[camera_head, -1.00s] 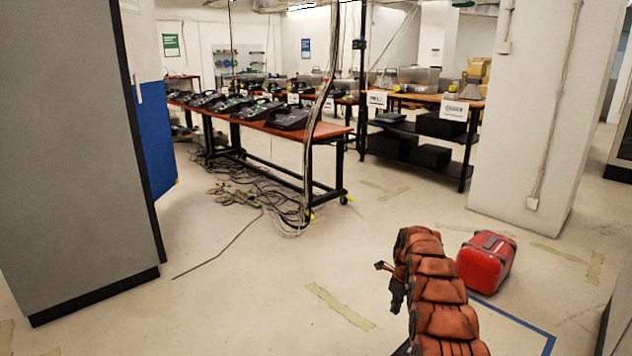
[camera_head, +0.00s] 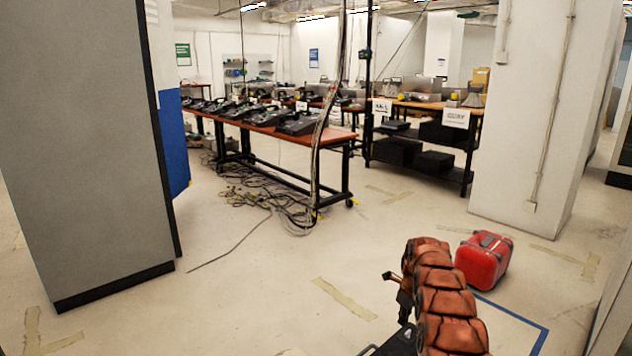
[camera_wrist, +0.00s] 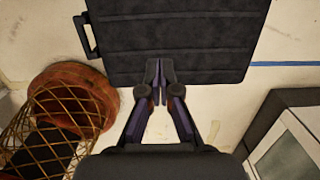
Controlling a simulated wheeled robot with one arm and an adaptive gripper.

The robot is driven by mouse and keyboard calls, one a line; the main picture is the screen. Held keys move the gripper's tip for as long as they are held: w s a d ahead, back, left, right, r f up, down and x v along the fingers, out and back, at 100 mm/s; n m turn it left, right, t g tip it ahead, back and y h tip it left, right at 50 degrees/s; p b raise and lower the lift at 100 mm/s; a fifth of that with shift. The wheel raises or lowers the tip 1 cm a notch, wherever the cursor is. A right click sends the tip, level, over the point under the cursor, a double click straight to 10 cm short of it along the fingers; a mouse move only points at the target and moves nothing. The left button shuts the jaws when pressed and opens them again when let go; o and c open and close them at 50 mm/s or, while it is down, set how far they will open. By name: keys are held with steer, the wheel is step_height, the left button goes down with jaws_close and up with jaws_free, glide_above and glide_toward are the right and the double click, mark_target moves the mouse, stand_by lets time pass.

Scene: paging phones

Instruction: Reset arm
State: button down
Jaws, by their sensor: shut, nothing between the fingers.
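My gripper (camera_wrist: 158,72) shows in the wrist view with its two dark fingers together and nothing between them. It points down over a dark ribbed panel with a side handle (camera_wrist: 175,40). I cannot tell whether the fingers touch that panel. In the head view my arm (camera_head: 442,295), in a reddish-brown padded cover, stands folded at the lower right. The gripper itself cannot be made out clearly there.
A red case (camera_head: 484,262) lies on the floor right of my arm. A grey cabinet (camera_head: 85,150) stands at left. A long table of phones (camera_head: 330,135) and a shelf table (camera_head: 465,150) stand behind. Cables (camera_head: 260,190) litter the floor. The middle floor is clear.

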steer(key=s+a+r+n+g, duration=0.1)
steer(key=s+a+r+n, duration=0.3)
steer(key=s+r+n, duration=0.5)
steer(key=s+a+r+n+g, duration=0.1)
steer(key=s+a+r+n, duration=0.4)
steer(key=s+r, duration=0.75)
steer(key=s+r+n+g, duration=0.15)
steer(key=s+n, duration=1.25)
steer(key=s, duration=2.5)
steer(key=s+p+v, duration=0.1)
steer(key=p+v, duration=1.1)
steer(key=v, duration=0.1)
steer(key=shift+s+a+r+t+h+p, duration=0.25)
steer(key=shift+a+r+t+h+p, duration=0.1)
steer(key=shift+a+r+t, duration=0.15)
